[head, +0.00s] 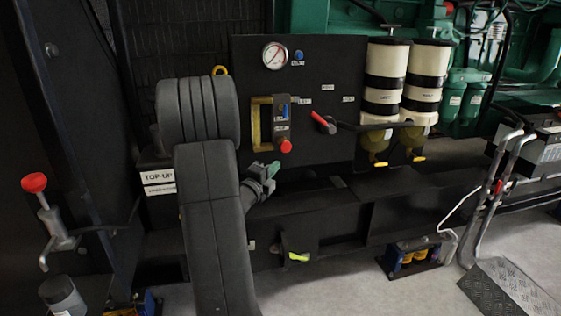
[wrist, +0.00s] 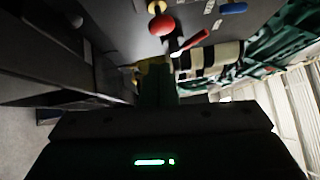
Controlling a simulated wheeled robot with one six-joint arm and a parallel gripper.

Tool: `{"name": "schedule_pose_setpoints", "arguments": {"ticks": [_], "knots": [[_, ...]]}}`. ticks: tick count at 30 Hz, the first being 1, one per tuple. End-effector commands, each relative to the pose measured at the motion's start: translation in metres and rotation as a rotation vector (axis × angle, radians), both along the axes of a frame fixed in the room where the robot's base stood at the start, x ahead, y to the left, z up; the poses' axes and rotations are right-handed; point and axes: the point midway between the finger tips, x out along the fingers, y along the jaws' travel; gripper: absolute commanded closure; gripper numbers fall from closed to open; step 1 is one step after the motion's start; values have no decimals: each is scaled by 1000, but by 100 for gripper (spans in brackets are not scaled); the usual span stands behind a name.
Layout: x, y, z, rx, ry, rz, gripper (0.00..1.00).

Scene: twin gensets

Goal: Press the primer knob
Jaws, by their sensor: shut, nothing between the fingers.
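A round red knob (head: 286,146) sits at the lower end of a small fitting on the black panel (head: 330,85). It fits the primer knob, though I cannot read a label that says so. My gripper (head: 274,167) is shut and empty, its green fingertips just below and left of this knob, apart from it in the picture. In the wrist view, my gripper (wrist: 157,82) points towards the panel. The red knob (wrist: 161,24) shows above the fingertips, with a gap between them.
A red-handled lever (head: 322,122) is right of the knob, and two white-and-black filters (head: 386,80) stand beyond it. A yellow bracket (head: 256,125) is left of it. A pressure gauge (head: 275,56) is above. Another red-topped handle (head: 35,183) is far left. A black ledge (head: 300,205) runs below.

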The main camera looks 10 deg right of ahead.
Motion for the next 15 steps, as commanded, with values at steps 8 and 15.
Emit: {"name": "schedule_pose_setpoints", "arguments": {"ticks": [8, 15], "knots": [[-21, 19, -3, 0, 1, 0, 100], [-22, 20, -3, 0, 0, -1, 100]]}}
